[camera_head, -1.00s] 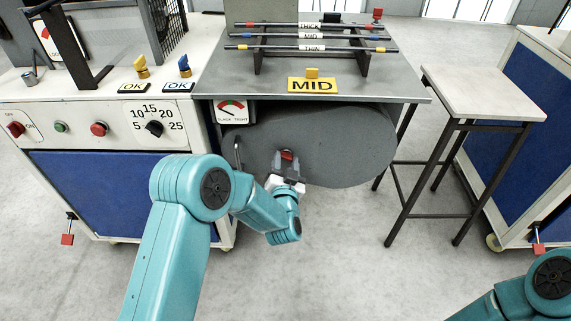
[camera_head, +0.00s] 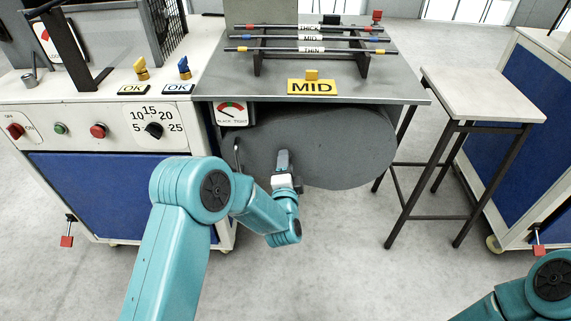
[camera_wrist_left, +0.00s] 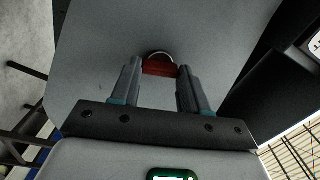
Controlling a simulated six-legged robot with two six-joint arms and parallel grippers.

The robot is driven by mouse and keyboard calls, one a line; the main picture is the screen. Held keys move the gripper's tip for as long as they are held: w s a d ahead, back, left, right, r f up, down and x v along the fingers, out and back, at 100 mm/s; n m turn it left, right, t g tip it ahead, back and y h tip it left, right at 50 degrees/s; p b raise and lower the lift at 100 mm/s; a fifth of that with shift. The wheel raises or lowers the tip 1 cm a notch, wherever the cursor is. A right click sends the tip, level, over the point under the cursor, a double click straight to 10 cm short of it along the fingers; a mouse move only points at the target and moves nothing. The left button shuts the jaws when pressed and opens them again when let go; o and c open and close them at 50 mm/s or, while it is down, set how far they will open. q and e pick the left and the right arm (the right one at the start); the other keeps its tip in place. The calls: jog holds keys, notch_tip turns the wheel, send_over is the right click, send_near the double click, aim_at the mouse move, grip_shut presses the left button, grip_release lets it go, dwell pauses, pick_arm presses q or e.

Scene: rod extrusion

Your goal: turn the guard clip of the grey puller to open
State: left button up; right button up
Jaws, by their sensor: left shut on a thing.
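The grey puller (camera_head: 345,145) is a large dark grey rounded housing under the bench top. Its guard clip, a small red piece (camera_wrist_left: 160,68), shows in the left wrist view in front of a round metal ring on the grey face. My left gripper (camera_head: 283,157) is against the front of the puller, its fingers seen edge-on. In the left wrist view its two fingers (camera_wrist_left: 157,72) are shut on the red clip, one on each side. In the head view the fingers hide the clip. My right gripper is out of view; only part of that arm shows at bottom right.
A gauge (camera_head: 230,112) and a bent handle (camera_head: 238,155) sit left of the gripper. Above, a yellow MID sign (camera_head: 312,87) stands on the bench edge, before a rack of rods. A small table (camera_head: 480,95) stands right. The floor between is clear.

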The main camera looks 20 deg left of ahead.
pick_arm(q)
jog(key=shift+m, duration=1.2)
jog(key=o, duration=1.1)
jog(key=shift+c, duration=0.2)
jog(key=p+v, duration=0.3)
jog(key=v, duration=1.3)
jog(key=shift+s, duration=0.15)
